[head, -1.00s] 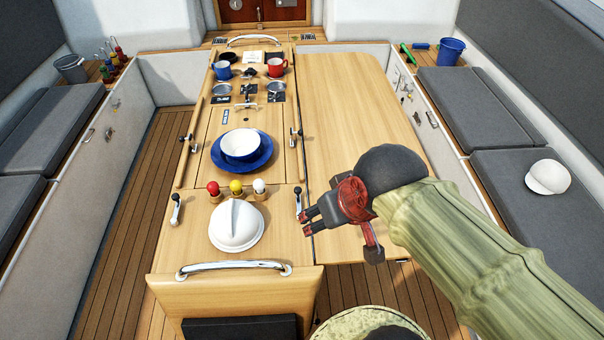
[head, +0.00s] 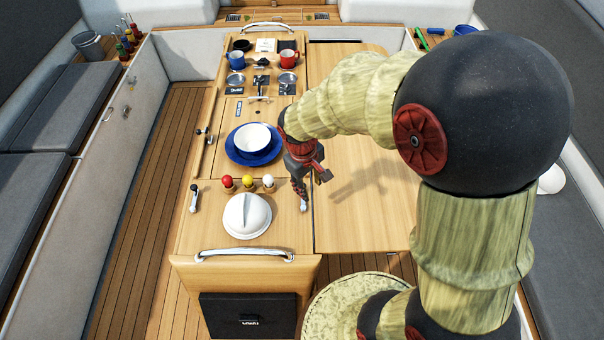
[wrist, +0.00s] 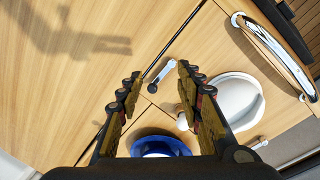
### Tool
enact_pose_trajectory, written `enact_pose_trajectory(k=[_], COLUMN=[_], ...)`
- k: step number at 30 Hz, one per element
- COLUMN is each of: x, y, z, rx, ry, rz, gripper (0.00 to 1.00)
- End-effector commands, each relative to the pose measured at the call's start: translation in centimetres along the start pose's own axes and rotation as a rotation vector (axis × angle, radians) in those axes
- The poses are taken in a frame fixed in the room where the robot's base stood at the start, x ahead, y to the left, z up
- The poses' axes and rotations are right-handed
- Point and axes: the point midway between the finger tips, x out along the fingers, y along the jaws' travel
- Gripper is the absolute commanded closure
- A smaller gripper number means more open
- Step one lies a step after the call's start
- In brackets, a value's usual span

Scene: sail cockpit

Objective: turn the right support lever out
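The right support lever (wrist: 165,70), a short silver handle with a dark knob, lies on the wooden table beside the seam to the right leaf. My gripper points down over the lever. In the wrist view my gripper (wrist: 158,74) is open, with its two fingers apart and the lever between them in the picture. I cannot tell how far above the lever the fingertips are; no contact shows.
A white domed lid (head: 247,216) and egg cups with red, yellow and white tops (head: 248,183) stand left of my gripper. A white bowl (head: 252,138) on a blue plate (head: 235,154) stands behind. Another lever (head: 193,198) is at the left edge. The right leaf (head: 350,215) is bare.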

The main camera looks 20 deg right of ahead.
Motion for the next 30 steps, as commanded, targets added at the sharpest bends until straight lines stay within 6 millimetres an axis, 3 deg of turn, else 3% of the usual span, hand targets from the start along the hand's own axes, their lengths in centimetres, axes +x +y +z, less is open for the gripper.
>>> enact_pose_trajectory(k=[6,10,24,30], x=[3.9,4.8,10.9,12.1], y=[1.0,1.5,1.9,2.0], z=[-4.8,-7.0,-7.5,-7.7], rx=[-0.191,-0.265,-0.274,-0.272], ry=[0.015,0.058,0.063,0.066], rz=[0.037,0.060,0.063,0.064], gripper=[0.64,0.64,0.64,0.64])
